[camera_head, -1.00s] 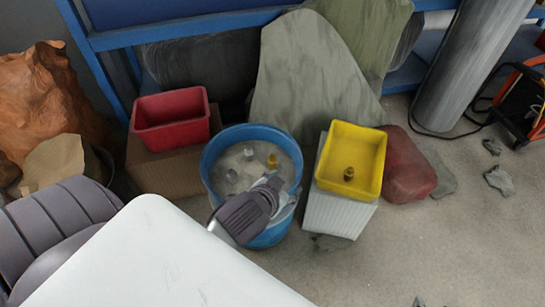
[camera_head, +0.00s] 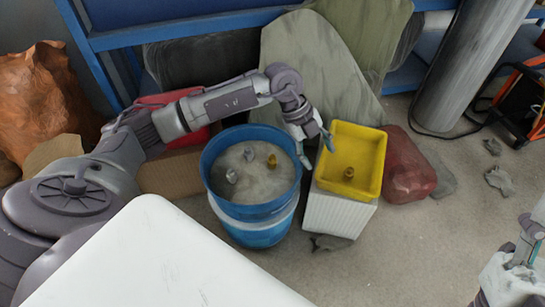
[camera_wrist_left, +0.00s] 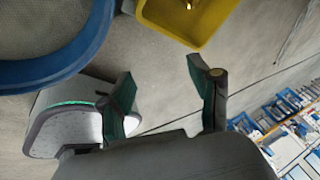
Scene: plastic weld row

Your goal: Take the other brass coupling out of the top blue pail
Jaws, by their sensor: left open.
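The top blue pail (camera_head: 252,211) stands in the middle of the head view, seemingly stacked on another blue pail. In its grey filling sit a brass coupling (camera_head: 272,161) and two silvery pieces (camera_head: 231,176). Another brass coupling (camera_head: 348,173) stands in the yellow bin (camera_head: 352,192). My left gripper (camera_head: 315,152) is open and empty between the pail and the yellow bin. In the left wrist view its fingers (camera_wrist_left: 160,68) are apart, with the pail rim (camera_wrist_left: 62,66) at left and the yellow bin (camera_wrist_left: 170,15) above. My right gripper (camera_head: 522,250) shows partly at lower right.
The yellow bin stands on a white ribbed box (camera_head: 338,213). A red bin (camera_head: 178,139) on a cardboard box (camera_head: 170,174) is partly behind my left arm. A dark red lump (camera_head: 408,165) lies right of the yellow bin. The floor at right is mostly clear, with some rubble.

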